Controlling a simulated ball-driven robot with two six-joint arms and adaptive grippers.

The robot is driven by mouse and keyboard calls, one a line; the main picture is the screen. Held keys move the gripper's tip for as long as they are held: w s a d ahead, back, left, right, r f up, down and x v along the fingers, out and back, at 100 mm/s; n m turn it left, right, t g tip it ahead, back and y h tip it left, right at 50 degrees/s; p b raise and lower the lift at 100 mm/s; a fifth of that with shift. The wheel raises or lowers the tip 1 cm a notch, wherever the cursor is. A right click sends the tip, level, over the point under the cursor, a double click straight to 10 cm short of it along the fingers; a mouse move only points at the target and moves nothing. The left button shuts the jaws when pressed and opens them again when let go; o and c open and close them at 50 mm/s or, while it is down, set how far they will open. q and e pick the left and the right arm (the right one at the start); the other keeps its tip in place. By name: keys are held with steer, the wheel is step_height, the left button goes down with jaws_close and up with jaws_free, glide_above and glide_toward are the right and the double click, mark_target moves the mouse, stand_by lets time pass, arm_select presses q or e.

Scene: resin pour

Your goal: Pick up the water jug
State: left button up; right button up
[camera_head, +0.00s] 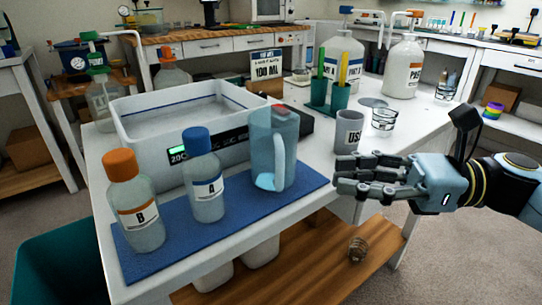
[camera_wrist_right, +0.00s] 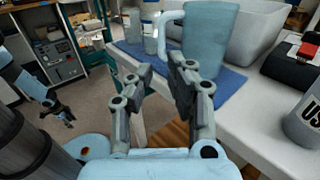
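The water jug (camera_head: 288,128), translucent blue with a pale handle, stands upright at the right end of the blue mat (camera_head: 235,217). Its handle points toward the front right in the head view. In the right wrist view, the jug (camera_wrist_right: 212,38) is beyond my fingers, with its handle on the left. My right gripper (camera_head: 342,174) is open and empty, to the right of the jug and apart from it. Its two fingers (camera_wrist_right: 160,68) are spread in the wrist view. My left gripper (camera_wrist_right: 60,113) shows small at the left there, too small to judge.
Bottle B (camera_head: 140,212) and bottle A (camera_head: 205,187) stand on the mat left of the jug. A white tub (camera_head: 125,105) is behind them. A dark scale (camera_head: 298,125) is behind the jug. A grey cup (camera_head: 347,130) stands close behind my right fingers.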

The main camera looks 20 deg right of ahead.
mark_target(280, 183)
steer(key=x, duration=0.9)
steer(key=shift+w+r, duration=0.2)
steer(key=shift+r, duration=0.15)
steer(key=shift+w+a, duration=0.1)
steer(key=shift+a, duration=0.2)
steer(key=shift+f, duration=0.1)
steer(key=shift+c, duration=0.2)
arm_select(q)
steer(key=shift+s+d+r, duration=0.1)
steer(key=shift+s+d, duration=0.15)
steer(key=shift+s, duration=0.35)
arm_select(e)
jaws_close()
